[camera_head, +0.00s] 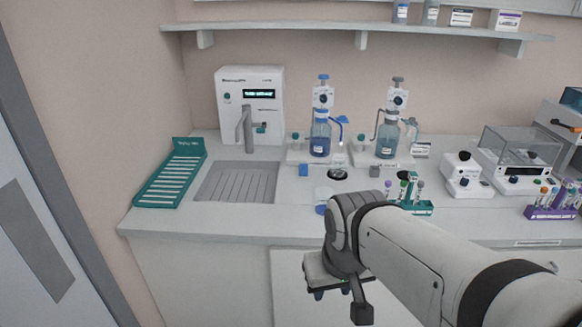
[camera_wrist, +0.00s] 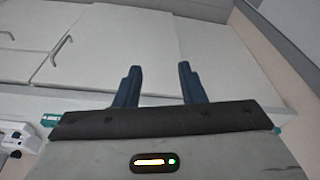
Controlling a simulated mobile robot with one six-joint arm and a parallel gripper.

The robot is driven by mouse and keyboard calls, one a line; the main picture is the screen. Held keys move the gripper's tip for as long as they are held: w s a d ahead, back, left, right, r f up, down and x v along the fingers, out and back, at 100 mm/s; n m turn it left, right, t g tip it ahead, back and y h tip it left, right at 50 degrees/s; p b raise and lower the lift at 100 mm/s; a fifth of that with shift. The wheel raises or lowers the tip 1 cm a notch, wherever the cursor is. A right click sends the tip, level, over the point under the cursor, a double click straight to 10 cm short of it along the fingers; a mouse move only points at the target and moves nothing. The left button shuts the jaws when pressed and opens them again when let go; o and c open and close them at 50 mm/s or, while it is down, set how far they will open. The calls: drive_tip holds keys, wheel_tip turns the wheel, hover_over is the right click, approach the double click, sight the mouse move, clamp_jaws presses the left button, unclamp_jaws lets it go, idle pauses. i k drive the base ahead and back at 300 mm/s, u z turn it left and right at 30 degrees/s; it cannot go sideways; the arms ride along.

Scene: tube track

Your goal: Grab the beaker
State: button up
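My gripper (camera_wrist: 158,70) is open in the wrist view, with its two dark blue fingers apart and nothing between them. In the head view my gripper (camera_head: 332,293) hangs in front of the counter's front edge, with its blue fingertips pointing down. No beaker shows clearly in either view. A small pale, clear-looking shape (camera_head: 323,193) stands on the counter just behind my wrist in the head view, partly covered by it. I cannot tell whether it is the beaker. My gripper is apart from it.
The counter (camera_head: 240,219) has bare room at its front left. A sink (camera_head: 236,182) and green rack (camera_head: 172,176) are on the left. Two dispenser bottles, blue (camera_head: 320,140) and grey (camera_head: 387,142), stand behind. A green tube rack (camera_head: 417,207) and balance (camera_head: 515,170) are right.

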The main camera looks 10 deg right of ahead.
sight(323, 195)
drive_tip(key=i, duration=0.85)
drive_tip(key=u, duration=0.05)
